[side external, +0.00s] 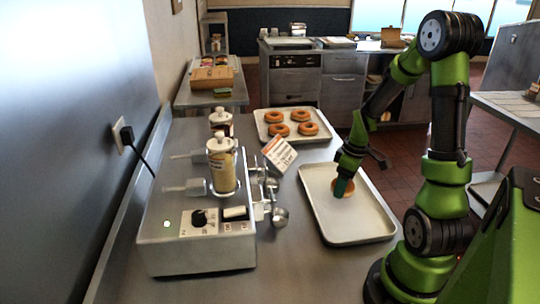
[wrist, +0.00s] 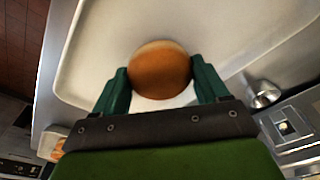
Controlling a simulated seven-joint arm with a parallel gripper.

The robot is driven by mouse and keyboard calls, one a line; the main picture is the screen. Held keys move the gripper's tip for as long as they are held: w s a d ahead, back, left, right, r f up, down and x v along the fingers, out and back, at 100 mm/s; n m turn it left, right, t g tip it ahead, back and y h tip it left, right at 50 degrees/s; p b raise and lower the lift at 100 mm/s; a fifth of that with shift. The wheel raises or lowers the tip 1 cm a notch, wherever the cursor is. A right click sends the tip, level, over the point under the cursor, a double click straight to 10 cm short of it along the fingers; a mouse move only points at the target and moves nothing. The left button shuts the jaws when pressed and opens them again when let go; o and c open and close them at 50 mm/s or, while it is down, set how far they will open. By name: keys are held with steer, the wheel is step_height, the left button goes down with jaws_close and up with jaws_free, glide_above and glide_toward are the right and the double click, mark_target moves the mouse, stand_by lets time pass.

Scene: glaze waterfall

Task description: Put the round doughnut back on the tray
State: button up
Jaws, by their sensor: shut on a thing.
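A round brown doughnut (wrist: 160,70) without a visible hole sits between the two green fingers of my gripper (wrist: 162,88) in the wrist view. My gripper is shut on it. In the side view my gripper (side external: 343,186) points down over the near tray, and the doughnut (side external: 349,188) shows partly behind the fingers. The near metal tray (side external: 350,228) is otherwise empty. I cannot tell whether the doughnut touches the tray's floor or is held just above it. The far tray (side external: 262,132) holds several ring doughnuts (side external: 308,128).
A metal machine (side external: 200,240) with a dial and two bottles (side external: 222,165) stands at the left. A small sign (side external: 279,154) and metal scoops (side external: 279,216) stand between it and the near tray. The wall is at the far left. The counter in front of the machine is clear.

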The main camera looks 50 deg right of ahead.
steer(key=shift+f, duration=1.25)
steer(key=shift+f, duration=0.15)
steer(key=o, duration=1.1)
steer(key=shift+c, duration=0.2)
